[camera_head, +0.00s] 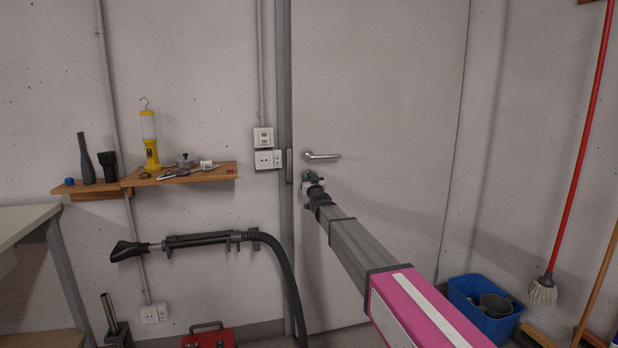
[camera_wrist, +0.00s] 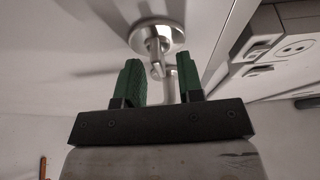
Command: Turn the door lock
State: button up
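The grey door (camera_head: 385,100) is shut in the head view, with a lever handle (camera_head: 322,156) near its left edge. My gripper (camera_head: 309,179) is at the door just below the handle and hides the lock in the head view. In the wrist view my gripper (camera_wrist: 159,72) has its two green fingers apart. The turn piece lies between the fingertips, closer to the right one; I cannot tell whether they touch.
Wall sockets (camera_head: 266,159) are left of the door frame and also show in the wrist view (camera_wrist: 290,50). A wooden shelf (camera_head: 205,176) with tools and a vacuum hose (camera_head: 285,275) are further left. A blue bin (camera_head: 485,320) stands at right.

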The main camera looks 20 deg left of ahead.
jog(key=shift+w+a+r, duration=0.2)
jog(key=shift+w+a, duration=0.05)
jog(key=shift+w, duration=0.15)
grip_shut()
